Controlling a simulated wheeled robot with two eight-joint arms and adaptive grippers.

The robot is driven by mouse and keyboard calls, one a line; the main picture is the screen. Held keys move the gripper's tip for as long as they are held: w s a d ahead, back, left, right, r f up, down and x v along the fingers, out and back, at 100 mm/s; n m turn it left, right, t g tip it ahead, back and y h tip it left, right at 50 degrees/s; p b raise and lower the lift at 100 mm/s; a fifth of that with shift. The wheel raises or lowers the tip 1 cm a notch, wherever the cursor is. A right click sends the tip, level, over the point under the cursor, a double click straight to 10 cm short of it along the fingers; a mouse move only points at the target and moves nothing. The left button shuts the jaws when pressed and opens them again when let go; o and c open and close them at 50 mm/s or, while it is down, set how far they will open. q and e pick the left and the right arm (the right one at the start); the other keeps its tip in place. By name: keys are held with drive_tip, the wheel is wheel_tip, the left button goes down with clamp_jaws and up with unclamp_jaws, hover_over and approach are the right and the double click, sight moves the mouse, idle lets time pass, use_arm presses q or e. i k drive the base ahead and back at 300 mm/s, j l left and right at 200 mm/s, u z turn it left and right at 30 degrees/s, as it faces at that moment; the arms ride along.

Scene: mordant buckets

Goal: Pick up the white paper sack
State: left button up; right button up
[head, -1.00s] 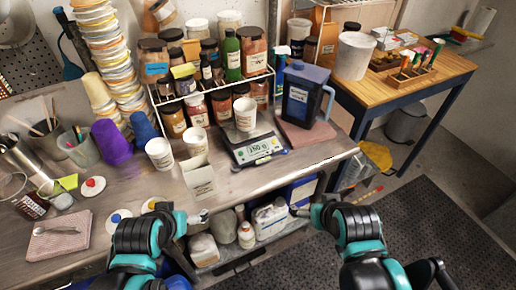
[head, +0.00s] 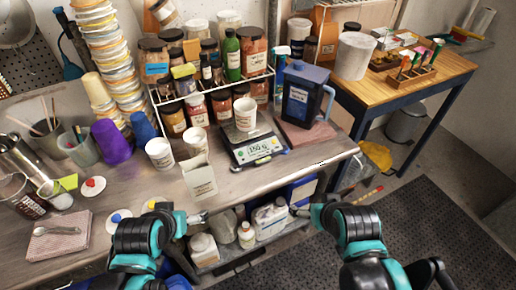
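A white paper sack (head: 201,180) with an open top and a small printed label stands upright on the workbench (head: 262,190), close to its front edge. My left gripper (head: 204,217) is in front of the bench edge, below the sack in the picture and apart from it. My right gripper (head: 296,210) is farther right, also in front of the bench edge, with nothing visible held in it. Both grippers are small and seen from behind, so the gap between their fingers is unclear.
White tubs (head: 159,153) stand behind the sack. A digital scale (head: 256,150) bearing a white cup is to its right, then a dark blue pitcher (head: 303,96). A pink cloth (head: 58,236) lies at left. Bottles and jars fill the shelf below.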

sight(200, 179)
drive_tip(key=k+l+u, duration=0.1)
drive_tip(key=u, duration=0.3)
drive_tip(key=k+l+u, duration=0.1)
drive_tip(key=l+u, duration=0.25)
drive_tip(key=j, duration=0.1)
